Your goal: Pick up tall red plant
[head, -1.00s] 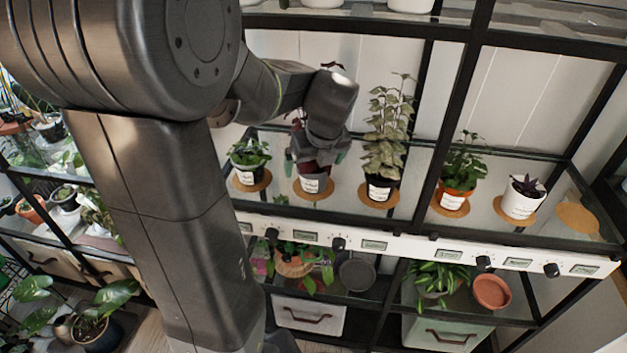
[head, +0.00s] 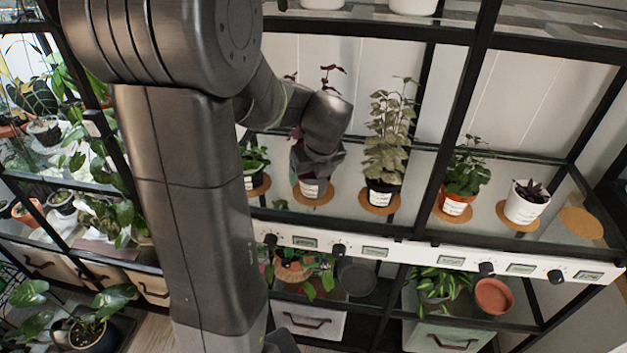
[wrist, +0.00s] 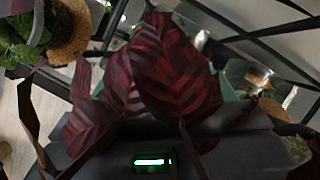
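The tall red plant stands in a white-labelled pot on a round cork mat (head: 313,198) on the glass shelf. Its top leaves (head: 332,76) show above my wrist in the head view. My gripper (head: 316,165) is at the plant, just above its pot (head: 310,188), and hides most of the stem and foliage. In the wrist view, large dark red leaves (wrist: 172,70) fill the middle and cover much of the gripper. Whether the fingers are closed on the plant is hidden.
A leafy plant (head: 254,160) stands close on the left, partly behind my arm. A tall pale-leaved plant (head: 386,140) stands close on the right. Farther right are an orange-potted plant (head: 462,178), a white pot (head: 525,205) and an empty cork mat (head: 581,222). A black shelf post (head: 453,130) stands between.

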